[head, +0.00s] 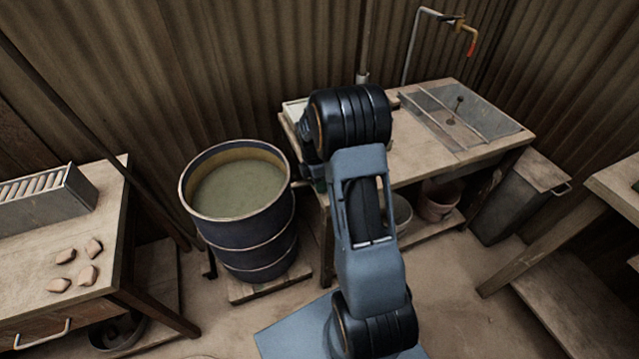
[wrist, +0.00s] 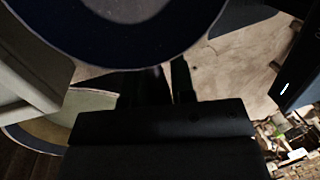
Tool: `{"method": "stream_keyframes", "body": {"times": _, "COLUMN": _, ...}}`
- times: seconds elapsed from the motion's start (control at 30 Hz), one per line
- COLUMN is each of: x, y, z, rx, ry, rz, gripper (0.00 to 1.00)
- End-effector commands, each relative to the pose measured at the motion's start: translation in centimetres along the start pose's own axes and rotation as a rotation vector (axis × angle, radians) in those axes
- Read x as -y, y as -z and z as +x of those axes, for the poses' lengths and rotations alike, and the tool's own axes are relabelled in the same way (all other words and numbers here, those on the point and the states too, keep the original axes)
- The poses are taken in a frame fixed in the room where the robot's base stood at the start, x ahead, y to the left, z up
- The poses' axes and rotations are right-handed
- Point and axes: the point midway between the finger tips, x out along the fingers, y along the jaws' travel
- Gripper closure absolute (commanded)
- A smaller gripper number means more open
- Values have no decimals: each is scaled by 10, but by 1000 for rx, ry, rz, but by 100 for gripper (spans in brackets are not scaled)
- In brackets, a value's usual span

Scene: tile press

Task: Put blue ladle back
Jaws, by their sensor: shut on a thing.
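In the wrist view, my gripper (wrist: 157,82) shows as two dark fingers. It is shut on the blue ladle (wrist: 185,40), whose large, round, dark blue bowl with a thin pale rim fills the top of the picture and is cut off by its edge. The grip itself is dark, and the ladle's handle cannot be made out. In the head view, my own arm hides the gripper, and I cannot make out the ladle there.
A dark blue drum (head: 250,230) of greenish liquid stands left of my arm; its liquid (wrist: 85,102) also shows in the wrist view. A wooden sink bench (head: 415,165) is behind my arm. A left table (head: 30,255) bears several clay pieces (head: 87,275) and a slotted metal box (head: 45,205).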

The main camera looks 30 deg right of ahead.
Motion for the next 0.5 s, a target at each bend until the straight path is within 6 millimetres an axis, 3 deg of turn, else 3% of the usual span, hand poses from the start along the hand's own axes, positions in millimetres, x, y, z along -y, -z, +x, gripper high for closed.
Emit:
{"method": "stream_keyframes", "body": {"times": 0.13, "x": -1, "y": 0, "z": 3, "rx": 0, "ry": 0, "rz": 0, "gripper": 100}}
{"method": "stream_keyframes", "body": {"times": 0.17, "x": -1, "y": 0, "z": 4, "rx": 0, "ry": 0, "rz": 0, "gripper": 76}}
{"method": "stream_keyframes", "body": {"times": 0.4, "x": 0, "y": 0, "z": 3, "rx": 0, "ry": 0, "rz": 0, "gripper": 53}}
{"method": "stream_keyframes", "body": {"times": 0.5, "x": 0, "y": 0, "z": 3, "rx": 0, "ry": 0, "rz": 0, "gripper": 51}}
